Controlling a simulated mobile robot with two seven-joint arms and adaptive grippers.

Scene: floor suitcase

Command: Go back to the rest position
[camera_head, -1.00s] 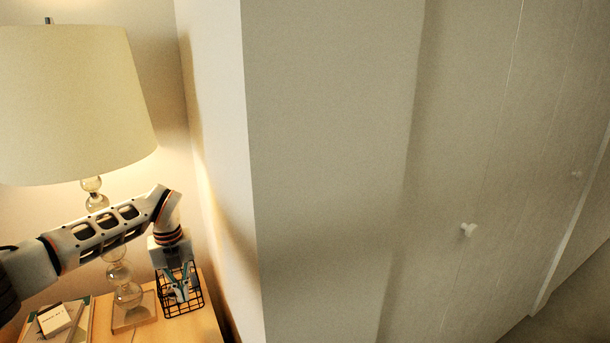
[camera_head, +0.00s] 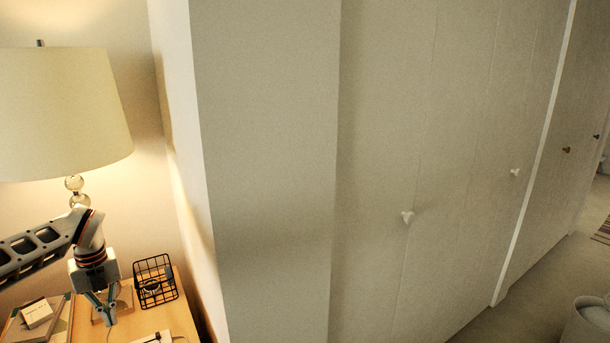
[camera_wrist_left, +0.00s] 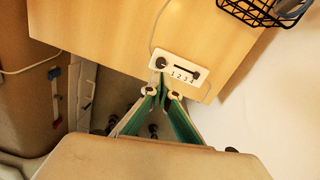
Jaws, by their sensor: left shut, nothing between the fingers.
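My left gripper (camera_head: 104,312) is shut and empty above the wooden bedside table (camera_head: 178,318) in the head view. In the left wrist view its fingertips (camera_wrist_left: 162,88) meet near a white panel with a knob, a slider and numbers (camera_wrist_left: 180,69), which lies on the table near its edge. I cannot tell whether the fingers touch the panel. My right gripper is in neither view.
A black wire basket (camera_head: 155,282) with something in it stands on the table, right of the gripper. A lit lamp (camera_head: 60,115) stands behind my arm. Books (camera_head: 38,318) lie at the left. A wall and closet doors (camera_head: 440,180) fill the right. A grey round bin (camera_head: 588,322) stands on the floor.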

